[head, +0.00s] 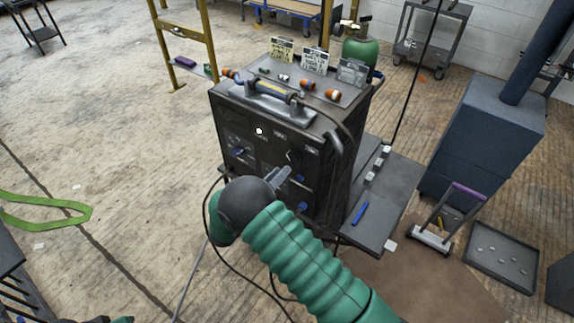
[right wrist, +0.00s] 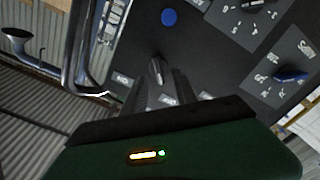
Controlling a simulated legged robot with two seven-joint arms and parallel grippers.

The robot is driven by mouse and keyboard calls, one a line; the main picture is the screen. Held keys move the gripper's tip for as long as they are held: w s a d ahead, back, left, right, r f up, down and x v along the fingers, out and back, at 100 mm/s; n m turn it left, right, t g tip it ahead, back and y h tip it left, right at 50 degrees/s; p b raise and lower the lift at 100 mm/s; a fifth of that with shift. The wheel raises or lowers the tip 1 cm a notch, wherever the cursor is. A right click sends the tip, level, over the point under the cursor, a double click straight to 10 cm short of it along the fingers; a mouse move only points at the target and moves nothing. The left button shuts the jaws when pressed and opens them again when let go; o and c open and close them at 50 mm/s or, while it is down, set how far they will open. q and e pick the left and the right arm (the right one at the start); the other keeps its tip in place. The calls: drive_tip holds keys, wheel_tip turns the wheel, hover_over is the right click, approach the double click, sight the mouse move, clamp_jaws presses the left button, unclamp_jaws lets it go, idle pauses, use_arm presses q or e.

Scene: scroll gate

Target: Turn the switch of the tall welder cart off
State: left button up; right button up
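The tall welder cart (head: 262,140) is a dark box standing in the middle of the head view, with knobs and switches on its front panel. My right gripper (head: 284,176) is at the lower part of that panel, and its wrist hides some of it. In the right wrist view, a small grey switch lever (right wrist: 157,70) lies just by the fingertips of my right gripper (right wrist: 165,84). Whether the fingers touch it, or how far apart they are, I cannot tell. Only a sliver of my left arm shows at the bottom edge of the head view; its fingers are hidden.
A blue knob (right wrist: 169,17) and another blue knob (right wrist: 290,76) sit near the lever. A curved metal handle (right wrist: 85,60) runs along the cart's edge. A side shelf (head: 375,212) with a blue pen juts out right. Cables hang in front. The floor left is mostly clear.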

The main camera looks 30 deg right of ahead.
drive_tip(key=v, duration=1.1)
drive_tip(key=shift+a, duration=0.4)
